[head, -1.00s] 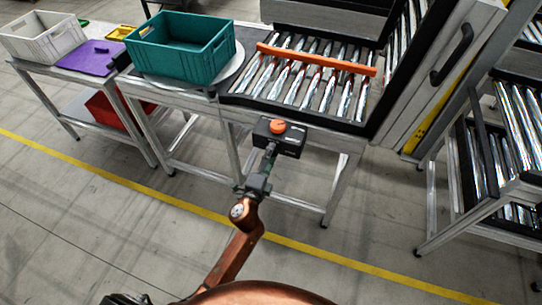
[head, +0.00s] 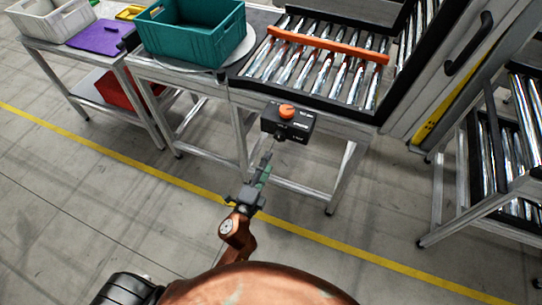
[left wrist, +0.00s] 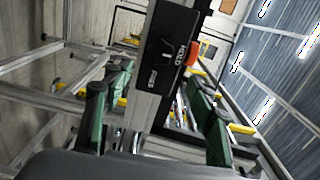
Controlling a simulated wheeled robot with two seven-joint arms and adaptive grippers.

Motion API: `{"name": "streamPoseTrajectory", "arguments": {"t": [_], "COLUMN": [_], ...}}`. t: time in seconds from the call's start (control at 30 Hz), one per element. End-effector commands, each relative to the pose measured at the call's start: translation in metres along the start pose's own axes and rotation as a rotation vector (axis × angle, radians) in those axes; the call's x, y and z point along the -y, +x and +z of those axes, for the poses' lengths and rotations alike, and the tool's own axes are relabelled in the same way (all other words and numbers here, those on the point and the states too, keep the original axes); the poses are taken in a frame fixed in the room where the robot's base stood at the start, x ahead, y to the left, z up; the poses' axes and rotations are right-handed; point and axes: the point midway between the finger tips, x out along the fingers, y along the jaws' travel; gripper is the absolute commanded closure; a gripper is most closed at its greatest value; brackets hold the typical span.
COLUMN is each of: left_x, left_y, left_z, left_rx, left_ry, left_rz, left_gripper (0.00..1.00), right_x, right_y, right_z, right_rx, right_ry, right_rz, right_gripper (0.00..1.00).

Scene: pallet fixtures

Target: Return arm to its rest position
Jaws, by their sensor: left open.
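My left arm comes up from the bottom of the head view. Its gripper (head: 266,163) is open and empty, just below and in front of a black control box with an orange-red button (head: 287,111). A small gap shows between the fingertips and the box, and I see no contact. In the left wrist view, the two green-padded fingers (left wrist: 160,88) stand wide apart, with the box (left wrist: 172,60) and its button beyond them. My right gripper is in neither view.
A roller conveyor (head: 262,90) with an orange bar (head: 328,45) stands behind the box. A teal crate (head: 190,45) sits on a round plate to its left. A purple sheet (head: 97,38) lies on a side table. Open floor with a yellow line (head: 130,162) is in front.

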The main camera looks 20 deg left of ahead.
Motion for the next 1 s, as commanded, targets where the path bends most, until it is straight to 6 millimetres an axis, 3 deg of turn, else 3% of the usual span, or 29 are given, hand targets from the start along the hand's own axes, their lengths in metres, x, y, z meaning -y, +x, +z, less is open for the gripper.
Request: {"name": "streamPoseTrajectory", "arguments": {"t": [0.7,0.77,0.87,1.0], "left_x": [-0.006,-0.019,-0.064,-0.158], "left_y": [-0.005,-0.004,-0.005,-0.020], "left_z": [0.001,0.002,0.006,0.017], "left_rx": [0.001,0.001,0.005,0.035], "left_ry": [-0.008,-0.026,-0.090,-0.233], "left_rz": [0.011,0.037,0.120,0.295], "left_gripper": [0.48,0.48,0.48,0.48], "right_x": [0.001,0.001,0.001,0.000], "right_y": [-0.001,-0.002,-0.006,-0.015], "right_z": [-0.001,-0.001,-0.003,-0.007], "right_rx": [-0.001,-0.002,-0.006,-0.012], "right_ry": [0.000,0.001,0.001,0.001], "right_rz": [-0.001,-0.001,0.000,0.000], "right_gripper": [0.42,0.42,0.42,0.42]}}
